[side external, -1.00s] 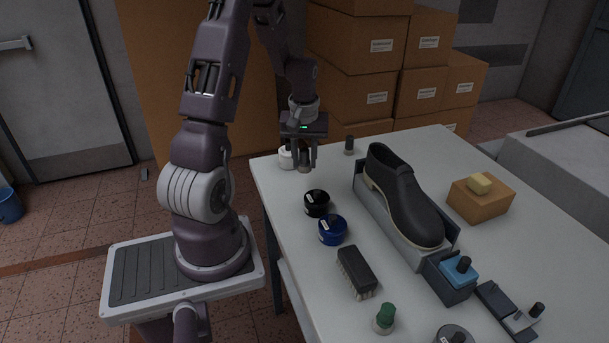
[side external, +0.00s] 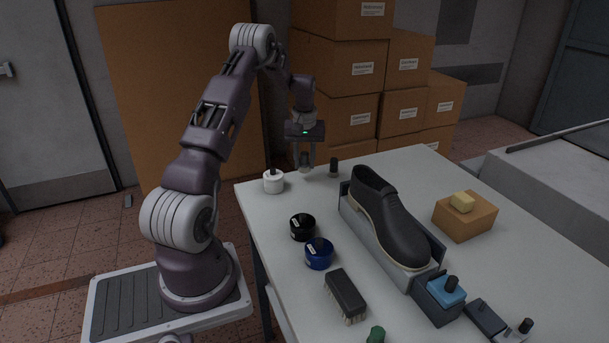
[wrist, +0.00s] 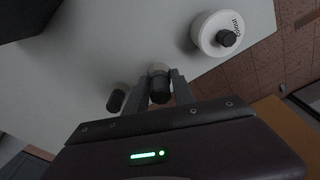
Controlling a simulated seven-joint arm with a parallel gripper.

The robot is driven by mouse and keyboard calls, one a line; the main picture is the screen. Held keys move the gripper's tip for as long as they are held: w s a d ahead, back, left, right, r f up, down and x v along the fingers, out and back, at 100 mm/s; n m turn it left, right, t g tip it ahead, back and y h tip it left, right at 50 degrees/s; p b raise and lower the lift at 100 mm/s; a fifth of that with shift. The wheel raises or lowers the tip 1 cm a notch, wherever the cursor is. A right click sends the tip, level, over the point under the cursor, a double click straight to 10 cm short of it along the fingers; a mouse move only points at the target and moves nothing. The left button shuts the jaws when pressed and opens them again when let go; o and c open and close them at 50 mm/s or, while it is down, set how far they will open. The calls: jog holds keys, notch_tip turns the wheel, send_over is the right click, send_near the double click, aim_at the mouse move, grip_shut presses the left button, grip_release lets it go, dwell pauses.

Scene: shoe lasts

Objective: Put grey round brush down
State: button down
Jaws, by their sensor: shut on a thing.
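My gripper (side external: 305,170) is shut on the grey round brush (side external: 304,160) near the far left part of the table. The brush is upright, with a dark handle end and a paler lower part. In the wrist view the brush (wrist: 160,86) sits between the two fingers (wrist: 161,92). I cannot tell whether its lower end touches the table. A second small dark-handled round brush (side external: 333,167) stands just to the right of it, apart from the fingers; it also shows in the wrist view (wrist: 116,99).
A white jar (side external: 273,183) stands left of my gripper. Black (side external: 302,228) and blue (side external: 319,254) tins, a brush block (side external: 345,293) and a black shoe on a stand (side external: 388,220) are nearer. A sponge-topped block (side external: 465,217) is at right. Cartons (side external: 350,70) are stacked behind.

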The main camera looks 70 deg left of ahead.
aim_at(305, 166)
notch_tip(305, 166, down, 4)
jog(key=shift+f, duration=0.1)
jog(key=c, duration=1.1)
grip_release()
jog(key=shift+o, duration=0.2)
